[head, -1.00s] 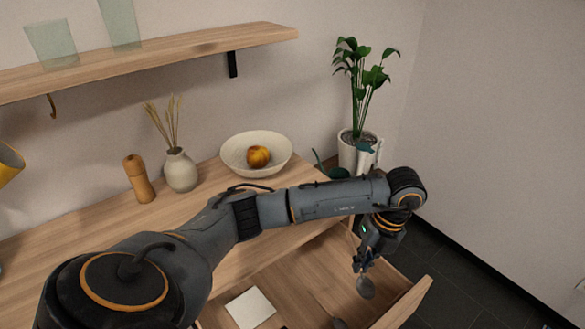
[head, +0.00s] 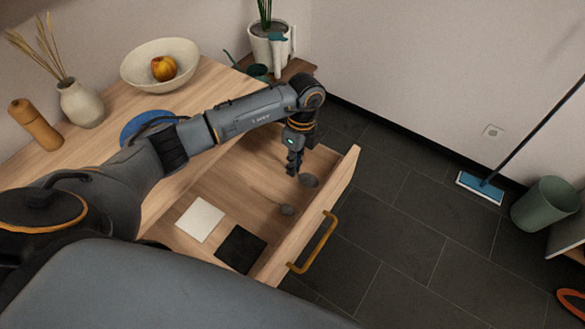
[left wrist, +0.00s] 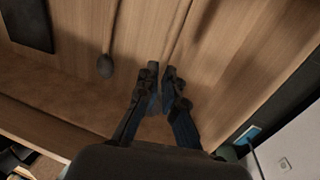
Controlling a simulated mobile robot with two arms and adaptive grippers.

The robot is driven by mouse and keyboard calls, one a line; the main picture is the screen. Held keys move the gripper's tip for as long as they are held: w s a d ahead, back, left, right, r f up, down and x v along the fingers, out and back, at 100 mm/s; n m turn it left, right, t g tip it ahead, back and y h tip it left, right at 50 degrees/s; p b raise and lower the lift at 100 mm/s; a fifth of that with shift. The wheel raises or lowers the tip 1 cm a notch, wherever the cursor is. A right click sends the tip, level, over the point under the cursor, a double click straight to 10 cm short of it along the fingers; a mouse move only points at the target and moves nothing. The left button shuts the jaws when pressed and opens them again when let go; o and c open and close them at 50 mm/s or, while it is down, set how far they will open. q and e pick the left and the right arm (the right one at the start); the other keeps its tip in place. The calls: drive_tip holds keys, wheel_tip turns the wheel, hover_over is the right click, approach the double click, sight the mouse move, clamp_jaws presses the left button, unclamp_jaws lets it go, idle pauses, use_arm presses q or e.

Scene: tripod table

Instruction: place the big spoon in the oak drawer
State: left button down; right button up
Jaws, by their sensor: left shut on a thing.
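The oak drawer (head: 341,181) is pulled open below the wooden top. My left gripper (head: 295,167) is at the drawer's far right part, shut on the big spoon (head: 309,181), whose dark bowl hangs beside the fingertips near the front panel. I cannot tell whether the spoon touches the drawer floor. A smaller spoon (head: 287,210) lies in the drawer, also seen in the left wrist view (left wrist: 105,66). My right gripper is out of view.
A white square (head: 200,219) and a black square (head: 241,249) lie in the drawer's near part. A brass handle (head: 315,243) is on its front. A bowl with fruit (head: 160,65), a vase (head: 81,103) and a blue plate (head: 138,124) stand on top.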

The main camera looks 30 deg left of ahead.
sight(292, 181)
use_arm(q)
drive_tip(key=shift+f, duration=1.55)
drive_tip(key=shift+f, duration=0.1)
drive_tip(key=c, duration=1.5)
unclamp_jaws()
drive_tip(key=r, duration=0.4)
drive_tip(key=w+r, duration=0.1)
drive_tip(key=r, duration=0.3)
drive_tip(key=w+r, duration=0.1)
drive_tip(key=r, duration=0.3)
drive_tip(key=shift+w+d, duration=0.15)
drive_tip(key=shift+w, duration=0.05)
